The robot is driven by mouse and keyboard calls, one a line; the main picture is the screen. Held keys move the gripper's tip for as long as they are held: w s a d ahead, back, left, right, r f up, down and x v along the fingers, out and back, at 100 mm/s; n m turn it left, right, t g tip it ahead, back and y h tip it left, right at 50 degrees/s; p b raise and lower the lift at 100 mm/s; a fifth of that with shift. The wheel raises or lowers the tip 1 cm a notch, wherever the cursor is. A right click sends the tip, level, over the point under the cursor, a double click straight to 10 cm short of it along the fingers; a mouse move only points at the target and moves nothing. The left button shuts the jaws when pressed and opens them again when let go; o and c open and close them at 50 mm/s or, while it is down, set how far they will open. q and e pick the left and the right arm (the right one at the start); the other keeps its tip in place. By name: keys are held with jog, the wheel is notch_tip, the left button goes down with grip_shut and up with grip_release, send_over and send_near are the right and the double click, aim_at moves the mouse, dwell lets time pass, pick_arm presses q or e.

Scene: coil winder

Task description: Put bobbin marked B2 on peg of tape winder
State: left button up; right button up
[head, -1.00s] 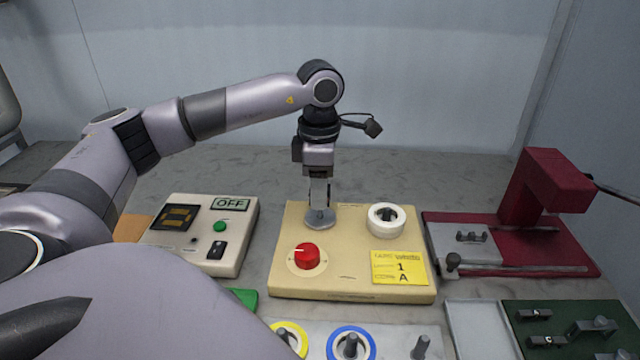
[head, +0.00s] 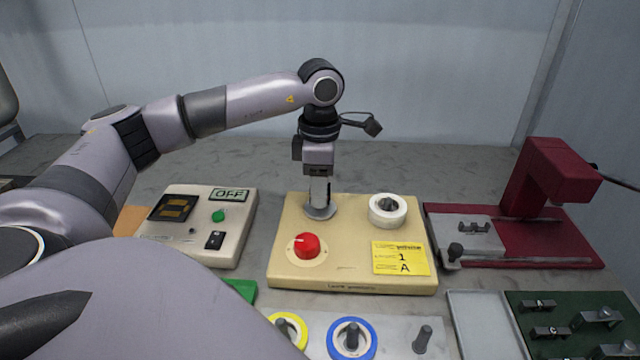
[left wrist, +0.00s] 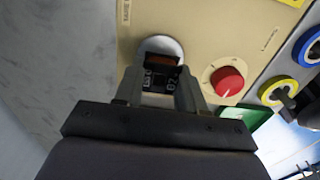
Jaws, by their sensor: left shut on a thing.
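The tape winder (head: 345,262) is a beige box with a red knob, a yellow card reading 1 and A, and a white tape roll (head: 388,210) at its back right. My left gripper (head: 320,196) points down over the winder's back left, just above or at a pale grey disc (head: 313,214). In the left wrist view my left gripper (left wrist: 160,84) is shut on a dark piece with white marks, likely the bobbin (left wrist: 160,74). Its marks are too small to read surely. The peg is hidden, and I cannot tell whether the bobbin is around it. My right gripper is not in view.
A grey plate at the front holds a yellow-ringed bobbin (head: 289,324), a blue-ringed bobbin (head: 366,347) and a bare peg (head: 422,338). A control box (head: 200,247) with an OFF sign stands left. A red machine (head: 545,185) stands right, with a green tray (head: 520,313) in front.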

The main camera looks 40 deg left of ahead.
pick_arm(q)
jog(key=shift+f+b, duration=0.4)
jog(key=shift+f, duration=0.35)
jog(key=shift+f, duration=0.1)
jog(key=o, duration=1.1)
jog(key=shift+o, duration=0.2)
notch_tip(320, 180, up, 7)
jog(key=shift+r, duration=0.15)
jog(key=shift+s, duration=0.1)
